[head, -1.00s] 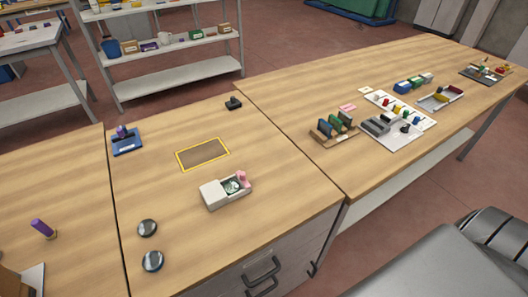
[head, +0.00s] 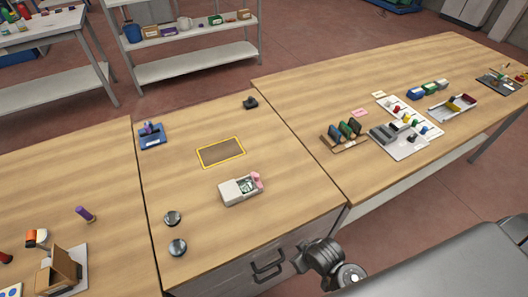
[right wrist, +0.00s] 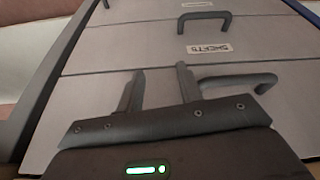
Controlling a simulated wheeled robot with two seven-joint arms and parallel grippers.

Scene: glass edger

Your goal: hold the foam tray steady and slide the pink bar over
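A small white tray-like block (head: 233,194) stands on the middle table, with a dark recess holding a pale, round-looking item. A pink piece (head: 257,180) sits at its right end. The block looks like the foam tray and the pink piece like the pink bar, though both are small here. My right arm shows at the table's front edge in the head view, well apart from the tray. In the right wrist view my right gripper (right wrist: 160,86) is open and empty, in front of grey drawer fronts. My left gripper is not in view.
A yellow-framed rectangle (head: 221,152) lies behind the tray. Two dark round discs (head: 173,218) (head: 177,247) lie to its left. A blue holder (head: 152,136) and a small black item (head: 250,103) stand farther back. Drawer handles (right wrist: 204,22) stick out below the table.

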